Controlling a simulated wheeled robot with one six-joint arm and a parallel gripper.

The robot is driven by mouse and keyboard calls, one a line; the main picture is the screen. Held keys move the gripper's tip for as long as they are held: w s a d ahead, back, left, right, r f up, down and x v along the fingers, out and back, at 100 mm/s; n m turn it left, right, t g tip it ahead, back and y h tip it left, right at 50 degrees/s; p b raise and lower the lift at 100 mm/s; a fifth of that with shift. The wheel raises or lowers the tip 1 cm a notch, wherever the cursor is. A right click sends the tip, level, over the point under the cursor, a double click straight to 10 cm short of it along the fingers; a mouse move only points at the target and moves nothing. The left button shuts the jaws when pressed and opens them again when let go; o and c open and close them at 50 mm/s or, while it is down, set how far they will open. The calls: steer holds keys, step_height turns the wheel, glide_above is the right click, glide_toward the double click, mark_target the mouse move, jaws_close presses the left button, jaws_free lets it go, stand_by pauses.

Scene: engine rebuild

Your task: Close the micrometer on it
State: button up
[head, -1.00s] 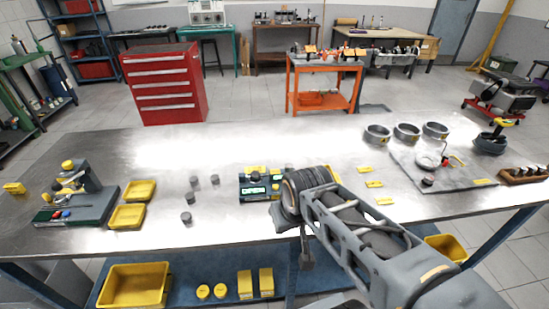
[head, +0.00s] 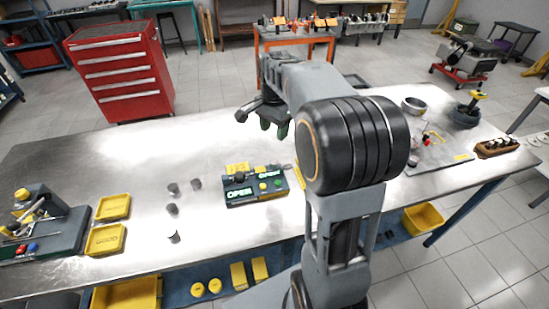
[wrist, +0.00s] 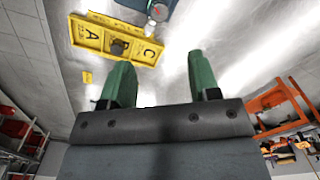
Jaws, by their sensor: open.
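A grey bench device (head: 40,230) with a yellow top and red and blue buttons stands at the left. I cannot tell which of them is the micrometer. My gripper (head: 274,126) is open and empty, raised above and behind the box. In the wrist view its green fingers (wrist: 160,82) stand apart, with a yellow lettered plate (wrist: 117,40) carrying a dark piece beyond them. Nothing is between the fingers.
Several small grey cylinders (head: 172,209) stand left of the box. Two yellow trays (head: 105,239) lie beside the bench device. A grey ring (head: 414,106) and a wooden rack (head: 498,146) are at the right. My arm hides part of the table's right half. The back left of the table is clear.

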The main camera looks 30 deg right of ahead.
mark_target(274, 161)
step_height(274, 161, down, 13)
steer(key=shift+r, duration=0.1)
stand_by(0.3)
steer(key=shift+c, duration=0.4)
steer(key=c, duration=0.8)
steer(key=shift+c, duration=0.2)
